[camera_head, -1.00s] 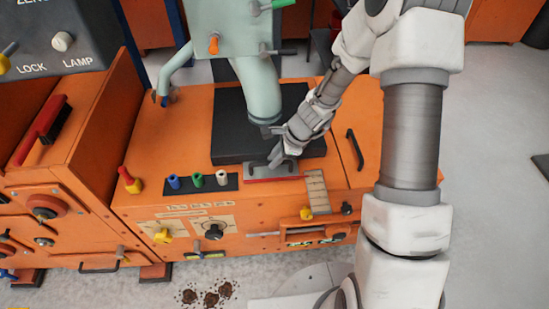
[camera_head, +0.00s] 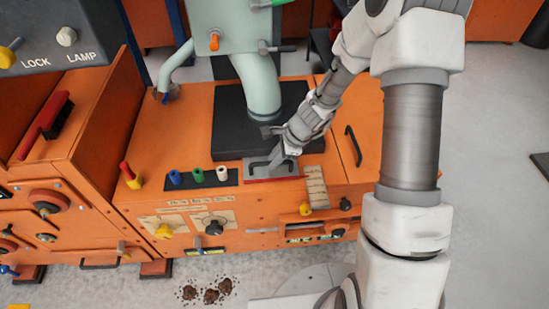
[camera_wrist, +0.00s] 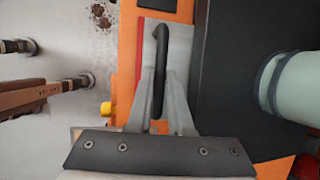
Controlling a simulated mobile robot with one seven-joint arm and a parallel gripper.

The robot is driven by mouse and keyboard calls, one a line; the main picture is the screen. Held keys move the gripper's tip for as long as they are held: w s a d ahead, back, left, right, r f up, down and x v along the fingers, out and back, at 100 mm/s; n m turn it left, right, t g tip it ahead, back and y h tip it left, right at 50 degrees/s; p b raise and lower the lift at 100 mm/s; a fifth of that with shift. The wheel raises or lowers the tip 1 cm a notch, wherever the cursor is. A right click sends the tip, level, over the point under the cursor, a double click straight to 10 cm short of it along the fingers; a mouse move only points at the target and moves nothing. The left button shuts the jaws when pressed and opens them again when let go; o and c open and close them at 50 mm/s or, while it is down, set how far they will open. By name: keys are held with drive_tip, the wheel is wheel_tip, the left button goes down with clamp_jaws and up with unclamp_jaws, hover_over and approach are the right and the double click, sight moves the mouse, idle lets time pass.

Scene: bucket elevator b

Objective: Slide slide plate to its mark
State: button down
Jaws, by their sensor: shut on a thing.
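The slide plate (camera_head: 258,171) is a flat grey plate with a black bar handle (camera_head: 258,163). It lies on the orange machine's top, in front of a black base block. In the wrist view the plate (camera_wrist: 180,58) lies flat under the handle (camera_wrist: 161,45). A red strip (camera_head: 272,180) runs along its front edge and also shows in the wrist view (camera_wrist: 140,65). My gripper (camera_head: 284,157) is shut on the handle; in the wrist view its two fingers (camera_wrist: 162,97) stand on either side of the bar. I cannot make out which line is the mark.
The black block (camera_head: 228,118) and pale green pipe (camera_head: 260,85) stand behind the plate. A ruler-like scale (camera_head: 316,187) is on its right. Coloured knobs (camera_head: 197,176) stand on its left. A second black handle (camera_head: 354,146) is on the right lid. Brown clumps (camera_head: 211,295) lie on the floor.

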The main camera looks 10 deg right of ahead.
drive_tip(key=shift+s, duration=0.5)
drive_tip(key=c, duration=0.8)
unclamp_jaws()
drive_tip(key=shift+w, duration=0.1)
drive_tip(key=shift+c, duration=0.2)
drive_tip(key=p+v, duration=0.6)
drive_tip(key=v, duration=1.1)
drive_tip(key=shift+r+p, duration=0.25)
drive_tip(key=shift+p, duration=0.1)
